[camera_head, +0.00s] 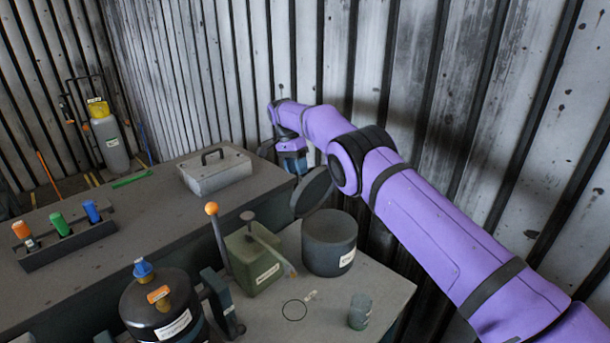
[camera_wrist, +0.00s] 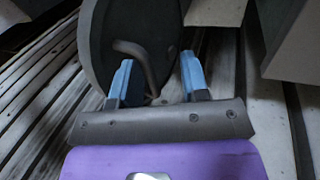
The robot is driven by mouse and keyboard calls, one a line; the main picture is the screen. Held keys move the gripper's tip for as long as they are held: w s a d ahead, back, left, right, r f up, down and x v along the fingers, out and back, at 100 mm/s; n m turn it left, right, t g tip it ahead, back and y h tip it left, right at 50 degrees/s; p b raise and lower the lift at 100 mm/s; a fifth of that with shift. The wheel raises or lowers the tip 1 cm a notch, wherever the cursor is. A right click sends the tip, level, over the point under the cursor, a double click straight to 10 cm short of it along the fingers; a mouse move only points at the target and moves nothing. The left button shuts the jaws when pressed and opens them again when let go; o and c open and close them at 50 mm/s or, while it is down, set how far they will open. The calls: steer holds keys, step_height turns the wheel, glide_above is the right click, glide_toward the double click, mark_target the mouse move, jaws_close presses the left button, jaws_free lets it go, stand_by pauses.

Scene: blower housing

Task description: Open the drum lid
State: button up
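The drum (camera_head: 329,249) is a dark grey cylinder with a white label, standing on the lower bench. Its round dark lid (camera_head: 312,193) stands steeply tilted up at the drum's back left. In the wrist view the lid (camera_wrist: 112,25) fills the upper middle, with a bent handle (camera_wrist: 138,52) on its face. My gripper (camera_wrist: 158,82) has its two blue fingers well apart, with the lower end of the handle between them and a visible gap to the right finger. In the head view my gripper (camera_head: 293,160) is just behind and above the lid; its fingertips are hard to make out.
A grey box (camera_head: 215,171) with a handle sits on the higher bench. The ribbed wall (camera_head: 400,60) is close behind my arm.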

steer(key=s+d+r, duration=0.2)
steer(key=s, duration=0.5)
steer(key=s+d+r, duration=0.2)
steer(key=s+r, duration=0.1)
steer(key=s, duration=0.5)
steer(key=shift+s+d, duration=0.15)
steer(key=shift+d, duration=0.15)
stand_by(0.4)
